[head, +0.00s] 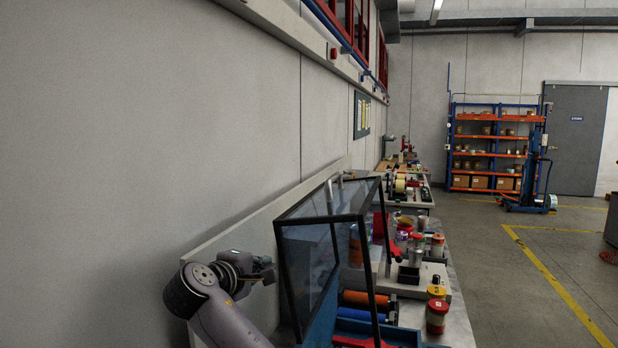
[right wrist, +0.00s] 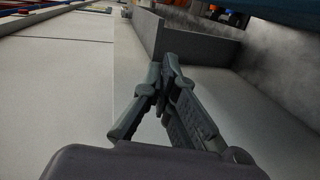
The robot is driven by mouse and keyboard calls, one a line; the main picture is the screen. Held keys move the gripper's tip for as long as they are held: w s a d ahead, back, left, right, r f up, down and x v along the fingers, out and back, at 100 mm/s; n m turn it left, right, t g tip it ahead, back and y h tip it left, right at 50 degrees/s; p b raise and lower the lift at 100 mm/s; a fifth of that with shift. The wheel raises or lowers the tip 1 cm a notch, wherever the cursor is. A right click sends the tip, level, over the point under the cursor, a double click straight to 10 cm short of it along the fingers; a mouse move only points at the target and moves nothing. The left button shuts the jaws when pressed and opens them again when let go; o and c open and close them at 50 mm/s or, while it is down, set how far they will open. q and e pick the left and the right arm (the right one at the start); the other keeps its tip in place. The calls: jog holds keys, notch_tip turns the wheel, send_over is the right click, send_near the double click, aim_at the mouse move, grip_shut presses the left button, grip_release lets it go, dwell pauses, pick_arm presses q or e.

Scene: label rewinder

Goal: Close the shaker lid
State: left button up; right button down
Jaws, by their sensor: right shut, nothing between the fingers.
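The shaker lid (head: 325,217) is a clear panel box with a black frame in the head view. It stands tilted up and open over a blue body with orange and blue rollers (head: 362,299). My right gripper (head: 268,273) is left of the lid, near the wall, and apart from it. In the right wrist view the right gripper's fingers (right wrist: 165,75) meet at their tips with nothing between them. The lid cannot be made out in the right wrist view. My left gripper is not in view.
A long bench (head: 450,322) runs away along the wall, with jars (head: 437,313) and tools right of the lid. A grey wall panel (head: 255,235) rises behind the lid. An orange and blue shelf (head: 487,150) stands far back.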

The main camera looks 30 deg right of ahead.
notch_tip(320, 180, up, 18)
jog(key=s+d+m+g+h, duration=0.1)
jog(key=s+m+h, duration=0.1)
jog(key=h, duration=0.2)
jog(key=p, duration=0.8)
send_over(314, 197)
jog(key=a, duration=0.1)
jog(key=shift+w+r, duration=0.1)
jog(key=shift+w, duration=0.3)
jog(key=shift+s+d, duration=0.35)
jog(key=shift+s, duration=0.3)
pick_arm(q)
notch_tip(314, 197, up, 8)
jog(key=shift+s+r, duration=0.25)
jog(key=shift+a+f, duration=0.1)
pick_arm(e)
jog(key=shift+f, duration=0.2)
